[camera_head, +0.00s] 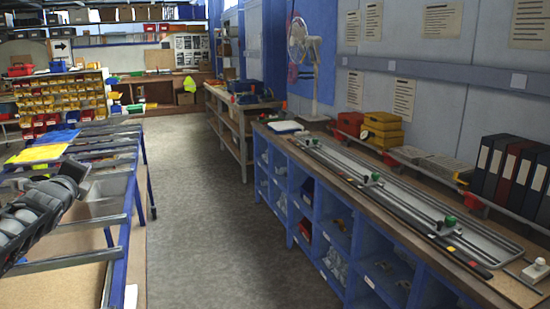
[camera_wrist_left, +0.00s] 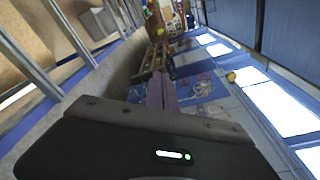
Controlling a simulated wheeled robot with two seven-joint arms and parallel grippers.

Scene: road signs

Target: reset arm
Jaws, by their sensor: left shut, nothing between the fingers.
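My left arm (camera_head: 42,208) comes in from the left edge of the head view, dark grey and bent, above the metal frame rack. Its gripper cannot be made out clearly there. In the left wrist view my left gripper (camera_wrist_left: 161,90) shows beyond the dark wrist housing, its fingers together and empty. It points into free space over the room. My right arm and right gripper are not in view.
A blue-framed rack (camera_head: 137,200) stands close on the left, with a yellow sheet (camera_head: 38,154) and a blue sheet (camera_head: 56,137) on it. A long blue shelved workbench (camera_head: 365,250) runs along the right. The grey floor aisle (camera_head: 215,220) between them is clear.

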